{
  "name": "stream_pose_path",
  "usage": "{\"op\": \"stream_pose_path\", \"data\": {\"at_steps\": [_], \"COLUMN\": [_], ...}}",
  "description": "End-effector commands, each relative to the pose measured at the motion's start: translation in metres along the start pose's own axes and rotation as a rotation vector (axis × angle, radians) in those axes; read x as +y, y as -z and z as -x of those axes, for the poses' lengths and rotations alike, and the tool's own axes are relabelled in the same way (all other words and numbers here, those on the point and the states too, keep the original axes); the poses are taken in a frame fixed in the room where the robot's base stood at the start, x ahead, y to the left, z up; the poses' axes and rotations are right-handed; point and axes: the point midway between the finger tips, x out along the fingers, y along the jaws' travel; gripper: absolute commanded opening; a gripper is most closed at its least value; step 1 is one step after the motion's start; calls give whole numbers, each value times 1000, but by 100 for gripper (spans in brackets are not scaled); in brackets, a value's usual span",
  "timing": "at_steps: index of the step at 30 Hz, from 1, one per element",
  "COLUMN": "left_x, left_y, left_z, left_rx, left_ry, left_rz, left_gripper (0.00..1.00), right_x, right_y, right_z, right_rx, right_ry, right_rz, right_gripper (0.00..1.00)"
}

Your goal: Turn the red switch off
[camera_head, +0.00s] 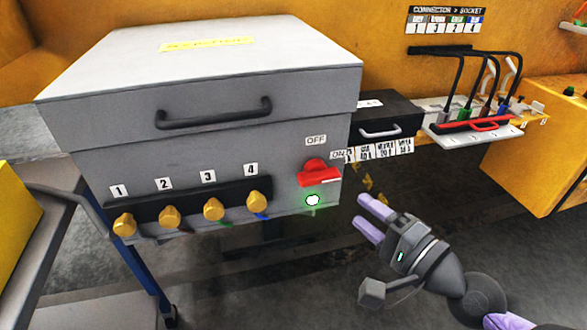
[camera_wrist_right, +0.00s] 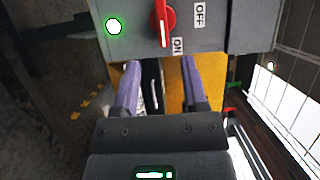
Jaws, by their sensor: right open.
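The red switch (camera_head: 318,174) is a rotary handle on the right of the grey box's front. Its handle lies roughly horizontal, with its white mark at the right end, on the ON label's side. The OFF label (camera_head: 315,140) is above it and the ON label (camera_head: 337,155) is to its upper right. My right gripper (camera_head: 360,211) is open and empty, to the lower right of the switch and apart from it. In the right wrist view the switch (camera_wrist_right: 162,22) shows beyond the open fingers (camera_wrist_right: 160,68). My left gripper is not in view.
A lit green lamp (camera_head: 312,200) sits just below the switch. Several yellow knobs (camera_head: 213,209) line the box's front to the left. A black drawer (camera_head: 385,128) and a connector rack (camera_head: 470,138) stand to the right. The space around my right gripper looks free.

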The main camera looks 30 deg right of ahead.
Motion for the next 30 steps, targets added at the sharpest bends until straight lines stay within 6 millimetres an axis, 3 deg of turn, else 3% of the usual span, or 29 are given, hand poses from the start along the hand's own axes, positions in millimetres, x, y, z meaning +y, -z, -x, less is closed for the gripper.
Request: {"op": "stream_pose_path", "data": {"at_steps": [5,13,18,26,30], "left_x": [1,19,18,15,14], "left_y": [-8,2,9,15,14], "left_z": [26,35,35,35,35], "left_rx": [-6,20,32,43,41], "left_ry": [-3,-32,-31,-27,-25], "left_rz": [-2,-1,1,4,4], "left_gripper": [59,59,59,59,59], "right_x": [-12,-4,-2,-2,-2], "right_y": [-1,-1,-1,-1,-1], "right_z": [-28,-83,-96,-98,-97], "right_rx": [-2,0,-2,-2,-2], "right_ry": [14,7,3,3,3], "right_rz": [-6,-3,-1,-1,-1], "right_gripper": [56,56,56,56,28]}}
